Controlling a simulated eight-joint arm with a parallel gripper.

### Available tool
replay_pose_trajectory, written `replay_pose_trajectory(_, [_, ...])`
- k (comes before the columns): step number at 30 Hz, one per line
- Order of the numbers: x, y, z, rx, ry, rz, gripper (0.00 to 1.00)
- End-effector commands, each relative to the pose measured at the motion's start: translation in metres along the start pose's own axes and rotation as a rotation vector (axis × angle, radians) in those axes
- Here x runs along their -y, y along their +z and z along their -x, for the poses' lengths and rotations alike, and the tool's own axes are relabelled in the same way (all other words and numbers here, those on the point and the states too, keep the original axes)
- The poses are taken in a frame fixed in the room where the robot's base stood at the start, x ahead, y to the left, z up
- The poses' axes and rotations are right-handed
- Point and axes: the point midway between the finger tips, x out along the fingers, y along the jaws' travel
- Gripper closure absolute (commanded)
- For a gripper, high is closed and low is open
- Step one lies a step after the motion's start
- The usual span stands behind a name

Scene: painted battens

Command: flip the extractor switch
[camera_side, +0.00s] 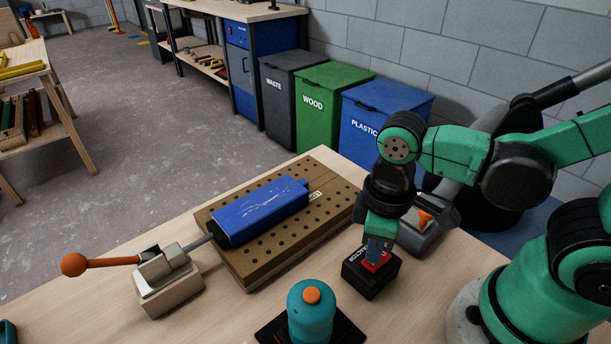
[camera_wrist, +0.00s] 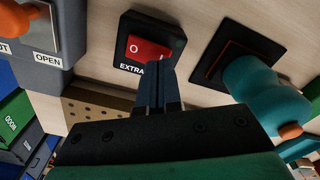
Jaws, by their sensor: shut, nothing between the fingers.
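The extractor switch is a black box (camera_side: 363,278) with a red rocker (camera_side: 377,262) on top, standing on the table. In the wrist view the red rocker (camera_wrist: 149,49) shows an "O" mark, with white lettering that begins "EXTRA" on the black box (camera_wrist: 166,22). My gripper (camera_side: 373,252) is shut and empty, pointing down at the switch. In the wrist view its fingertips (camera_wrist: 158,66) overlap the lower right part of the rocker. I cannot tell whether they touch it. The fingers hide part of the rocker and the lettering.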

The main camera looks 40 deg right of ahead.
Motion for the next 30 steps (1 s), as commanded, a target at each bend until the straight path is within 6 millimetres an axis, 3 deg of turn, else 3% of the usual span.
replay_pose_trajectory(30, [0.0, 0.001, -0.013, 0.0, 0.0, 0.0, 1.0])
